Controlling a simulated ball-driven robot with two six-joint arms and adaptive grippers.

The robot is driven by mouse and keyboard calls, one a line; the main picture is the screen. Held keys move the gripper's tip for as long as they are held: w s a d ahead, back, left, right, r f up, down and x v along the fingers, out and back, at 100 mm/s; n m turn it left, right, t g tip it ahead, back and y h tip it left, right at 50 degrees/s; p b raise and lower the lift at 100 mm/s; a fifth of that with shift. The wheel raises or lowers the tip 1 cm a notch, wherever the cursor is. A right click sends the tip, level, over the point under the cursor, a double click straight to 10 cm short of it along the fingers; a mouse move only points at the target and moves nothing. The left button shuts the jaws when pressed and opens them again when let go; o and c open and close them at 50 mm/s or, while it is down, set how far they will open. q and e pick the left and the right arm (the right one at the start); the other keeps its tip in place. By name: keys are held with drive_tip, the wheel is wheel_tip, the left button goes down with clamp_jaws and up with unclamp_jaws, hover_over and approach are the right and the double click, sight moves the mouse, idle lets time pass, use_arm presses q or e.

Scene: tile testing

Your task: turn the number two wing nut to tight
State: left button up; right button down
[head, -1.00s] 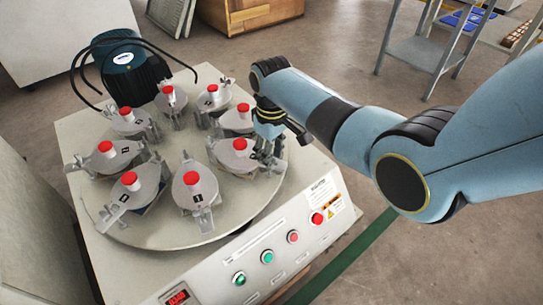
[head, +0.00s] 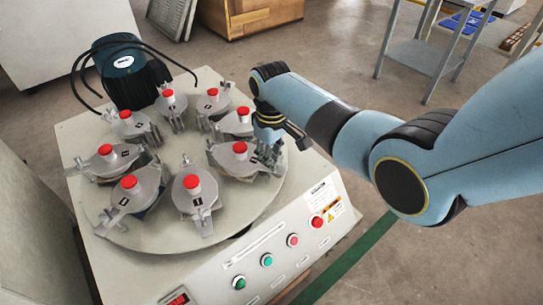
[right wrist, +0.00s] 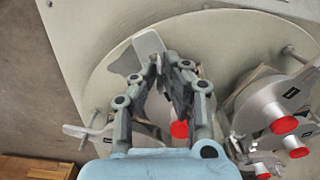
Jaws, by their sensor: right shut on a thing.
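Several grey clamps with red knobs stand in a ring on a round plate (head: 150,237). My right gripper (head: 270,150) is at the outer right end of the clamp (head: 236,163) on the plate's right side. Its label is too small to read surely. In the right wrist view the fingers (right wrist: 172,65) close together at the tips, with that clamp's red knob (right wrist: 179,130) showing between their bases. The gripper is shut on what appears to be this clamp's wing nut, mostly hidden by the fingers. My left gripper is out of view.
Neighbouring clamps stand close by, one labelled 1 (head: 198,198) at the front. A dark motor (head: 128,68) with black cables stands behind the plate. The front panel (head: 280,245) has coloured buttons. A grey metal table (head: 420,55) stands on the floor behind my right arm.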

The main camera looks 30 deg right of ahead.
drive_tip(key=m+p, duration=0.2)
drive_tip(key=m, duration=0.1)
drive_tip(key=m+p, duration=0.1)
drive_tip(key=m, duration=0.1)
drive_tip(key=shift+a+r+m+p, duration=0.15)
drive_tip(key=shift+a+m+p, duration=0.05)
drive_tip(key=shift+m+p, duration=0.2)
drive_tip(key=m+p, duration=0.1)
drive_tip(key=m, duration=0.2)
drive_tip(key=shift+a+m, duration=0.1)
drive_tip(key=shift+m, duration=0.2)
drive_tip(key=m, duration=0.2)
drive_tip(key=shift+w+m+p, duration=0.1)
drive_tip(key=shift+m+p, duration=0.25)
drive_tip(key=shift+m, duration=0.05)
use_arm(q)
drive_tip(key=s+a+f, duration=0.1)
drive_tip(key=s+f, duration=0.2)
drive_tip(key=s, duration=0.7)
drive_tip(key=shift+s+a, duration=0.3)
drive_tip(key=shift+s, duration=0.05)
use_arm(e)
drive_tip(key=shift+a+m, duration=0.1)
drive_tip(key=shift+m, duration=0.7)
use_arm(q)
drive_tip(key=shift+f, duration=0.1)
use_arm(e)
drive_tip(key=c, duration=1.4)
unclamp_jaws()
drive_tip(key=shift+c, duration=0.2)
